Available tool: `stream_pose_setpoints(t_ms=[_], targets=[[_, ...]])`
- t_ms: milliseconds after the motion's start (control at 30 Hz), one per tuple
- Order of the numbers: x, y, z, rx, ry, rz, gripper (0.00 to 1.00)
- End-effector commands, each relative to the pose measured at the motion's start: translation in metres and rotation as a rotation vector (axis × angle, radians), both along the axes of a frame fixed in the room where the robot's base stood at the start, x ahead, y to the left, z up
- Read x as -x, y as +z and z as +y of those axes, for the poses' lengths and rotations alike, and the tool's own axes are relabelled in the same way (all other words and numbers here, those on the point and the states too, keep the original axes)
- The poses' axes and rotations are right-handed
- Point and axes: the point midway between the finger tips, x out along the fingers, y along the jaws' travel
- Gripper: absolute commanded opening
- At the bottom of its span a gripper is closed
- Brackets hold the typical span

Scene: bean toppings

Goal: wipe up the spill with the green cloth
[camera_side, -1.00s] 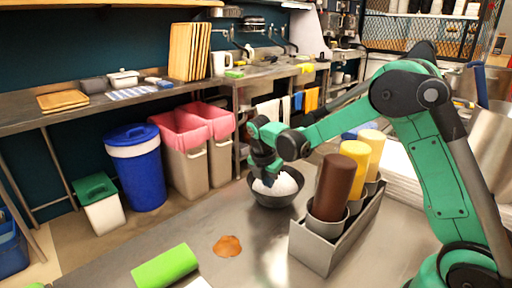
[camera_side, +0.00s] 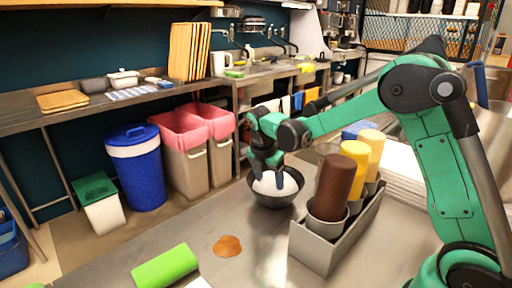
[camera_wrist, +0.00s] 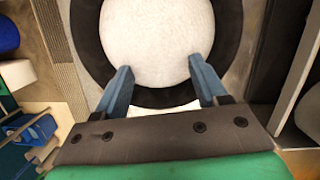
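The green cloth (camera_side: 165,266) lies on the steel table at the front left. The spill, a small brown patch (camera_side: 227,246), is on the table to the right of the cloth. My gripper (camera_side: 268,184) is over the dark bowl (camera_side: 277,201), away from cloth and spill. In the wrist view my gripper (camera_wrist: 160,84) has its two blue fingers spread wide with nothing between them, above the bowl's white contents (camera_wrist: 160,40). Neither the cloth nor the spill shows in the wrist view.
A grey metal holder (camera_side: 318,248) with brown (camera_side: 333,187), yellow (camera_side: 354,165) and cream (camera_side: 371,150) bottles stands right of the bowl and spill. A white item (camera_side: 199,283) lies by the cloth at the bottom edge. The tabletop between bowl and spill is clear.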

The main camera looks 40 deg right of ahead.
Motion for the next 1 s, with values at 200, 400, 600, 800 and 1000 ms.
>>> stream_pose_setpoints(t_ms=[200,400,600,800,1000], targets=[[0.001,0.052,0.000,0.000,0.000,0.000,0.95],[-0.016,0.070,0.056,-0.052,-0.025,-0.023,0.95],[-0.024,0.069,0.161,-0.151,-0.105,-0.034,0.95],[-0.004,0.069,0.268,-0.234,-0.190,-0.002,0.95],[0.002,0.035,0.284,-0.246,-0.223,0.008,0.95]])
